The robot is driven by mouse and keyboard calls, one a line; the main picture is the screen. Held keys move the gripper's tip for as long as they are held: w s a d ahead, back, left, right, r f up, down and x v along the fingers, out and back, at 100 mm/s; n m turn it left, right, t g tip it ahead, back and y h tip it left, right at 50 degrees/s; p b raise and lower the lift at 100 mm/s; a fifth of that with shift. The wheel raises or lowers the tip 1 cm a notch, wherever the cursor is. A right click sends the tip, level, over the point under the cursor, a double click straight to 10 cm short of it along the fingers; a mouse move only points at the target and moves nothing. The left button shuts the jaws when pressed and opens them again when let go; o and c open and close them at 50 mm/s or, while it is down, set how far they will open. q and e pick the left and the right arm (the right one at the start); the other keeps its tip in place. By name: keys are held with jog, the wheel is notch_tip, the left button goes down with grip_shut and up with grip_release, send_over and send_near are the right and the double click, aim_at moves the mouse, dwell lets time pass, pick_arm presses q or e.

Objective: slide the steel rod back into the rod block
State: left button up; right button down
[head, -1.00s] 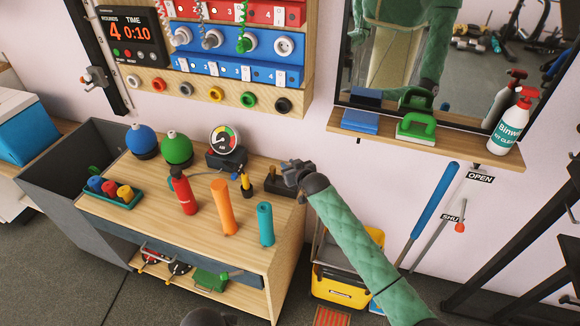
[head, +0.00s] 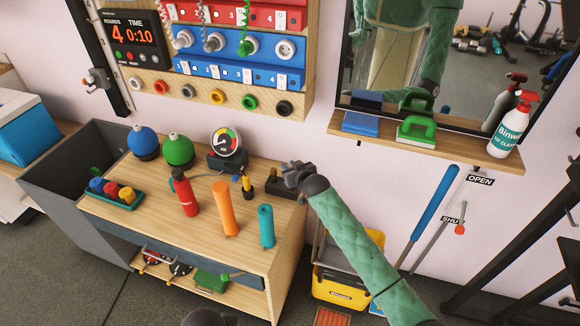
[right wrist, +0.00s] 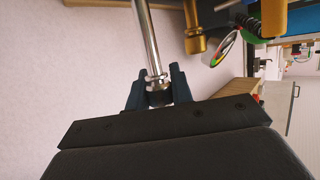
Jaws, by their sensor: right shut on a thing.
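The rod block (head: 283,187) is a dark block at the back right corner of the wooden bench. My right gripper (head: 292,175) is beside and just above it, partly covering it. In the right wrist view the fingers (right wrist: 158,92) are shut on the steel rod (right wrist: 148,38), a thin shiny bar with a collar near the fingers. The rod runs away from the fingers to the top edge of that view. Its far end is out of frame, so I cannot tell whether it is in the block. The head view does not show the rod clearly. My left gripper is not in view.
A brass and yellow fitting (head: 246,186) stands close left of the block, with a gauge (head: 226,143) behind. Red (head: 186,196), orange (head: 224,210) and teal (head: 265,226) cylinders stand in front. A shelf with a mirror is on the wall at the right.

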jog(key=shift+p, duration=0.5)
dwell(1.1)
jog(key=shift+f+b, duration=0.55)
jog(key=shift+f, duration=0.85)
dwell(0.3)
jog(key=shift+s+f, duration=0.1)
jog(key=shift+f, duration=0.25)
